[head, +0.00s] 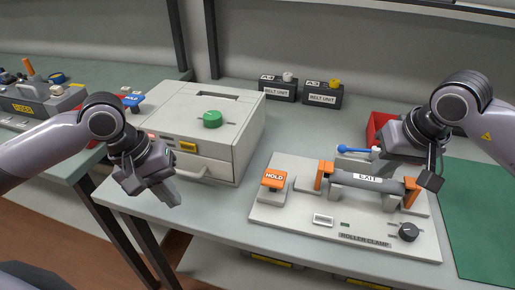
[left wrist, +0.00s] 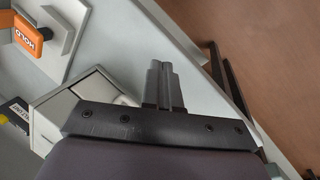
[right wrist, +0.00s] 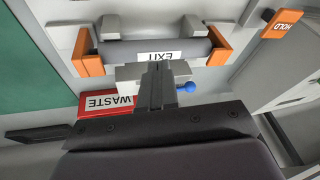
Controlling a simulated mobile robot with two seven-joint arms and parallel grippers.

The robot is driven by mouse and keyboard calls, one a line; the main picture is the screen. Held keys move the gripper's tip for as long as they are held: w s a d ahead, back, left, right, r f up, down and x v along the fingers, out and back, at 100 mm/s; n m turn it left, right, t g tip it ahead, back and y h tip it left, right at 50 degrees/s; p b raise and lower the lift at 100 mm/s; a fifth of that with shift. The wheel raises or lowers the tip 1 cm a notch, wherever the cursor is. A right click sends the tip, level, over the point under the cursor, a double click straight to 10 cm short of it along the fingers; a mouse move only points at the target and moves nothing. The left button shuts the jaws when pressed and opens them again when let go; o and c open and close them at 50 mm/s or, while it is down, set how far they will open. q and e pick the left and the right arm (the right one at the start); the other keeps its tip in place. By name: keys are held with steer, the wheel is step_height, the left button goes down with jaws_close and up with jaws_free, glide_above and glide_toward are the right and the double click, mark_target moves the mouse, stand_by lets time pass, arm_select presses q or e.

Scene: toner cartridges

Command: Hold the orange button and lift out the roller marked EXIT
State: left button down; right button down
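The orange HOLD button (head: 273,179) sits on a block at the left of the pale roller clamp base (head: 290,215). The dark grey roller marked EXIT (head: 345,180) lies across the base between orange end clamps (head: 411,190). My left gripper (head: 172,192) hangs left of the base, apart from the button, its fingers together and empty. In the left wrist view, its fingertips (left wrist: 160,68) are over the table edge. My right gripper (head: 388,162) is just behind the roller; in the right wrist view, its closed fingertips (right wrist: 157,66) point near the roller, contact unclear.
A blue-knobbed lever (head: 355,150) and a red WASTE bin (right wrist: 108,104) are behind the roller. A beige printer-like box (head: 190,130) with a green knob stands left. Two dark belt units (head: 322,95) stand at the back. A green mat (head: 478,215) lies right.

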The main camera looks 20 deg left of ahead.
arm_select(q)
steer(key=w+d+r+m+t, duration=0.1)
steer(key=w+d+r+m, duration=0.2)
steer(key=d, duration=0.4)
steer(key=t, duration=0.2)
glide_toward(269, 180)
steer(key=shift+m+y, duration=0.4)
steer(key=shift+m, duration=0.1)
steer(key=shift+w+d+f, duration=0.45)
steer(key=shift+w+f, duration=0.05)
steer(key=shift+f, duration=0.3)
steer(key=shift+w+d+f, duration=0.45)
steer(key=shift+w+f, duration=0.1)
steer(key=shift+f, duration=0.3)
steer(key=shift+w+d+f, duration=0.45)
steer(key=shift+w+f, duration=0.05)
steer(key=shift+f, duration=0.3)
steer(key=shift+f, duration=0.25)
steer(key=shift+f, duration=1.15)
